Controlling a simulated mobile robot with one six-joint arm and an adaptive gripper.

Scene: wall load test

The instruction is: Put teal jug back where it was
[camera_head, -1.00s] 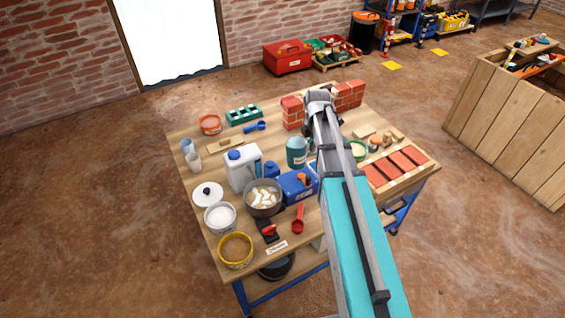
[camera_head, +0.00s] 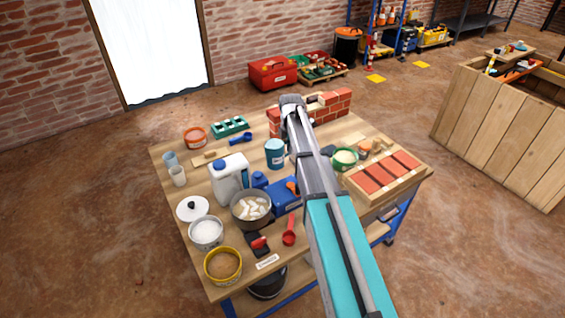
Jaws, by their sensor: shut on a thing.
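The teal jug (camera_head: 275,153) is upright over the middle of the workbench (camera_head: 180,152), just left of my arm. Its right side is close to or behind the arm. My gripper (camera_head: 287,138) is mostly hidden behind my arm links, with only a dark part showing at the jug's upper right. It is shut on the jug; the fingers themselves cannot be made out. Whether the jug's base touches the bench top or hangs a little above it I cannot tell.
A blue canister (camera_head: 286,193), a white jug (camera_head: 229,179) and a pot (camera_head: 251,208) crowd the front left. A brick wall (camera_head: 333,103) stands behind. A green-rimmed bowl (camera_head: 345,159) and a brick tray (camera_head: 385,175) lie right. Some bare wood shows left of the teal jug.

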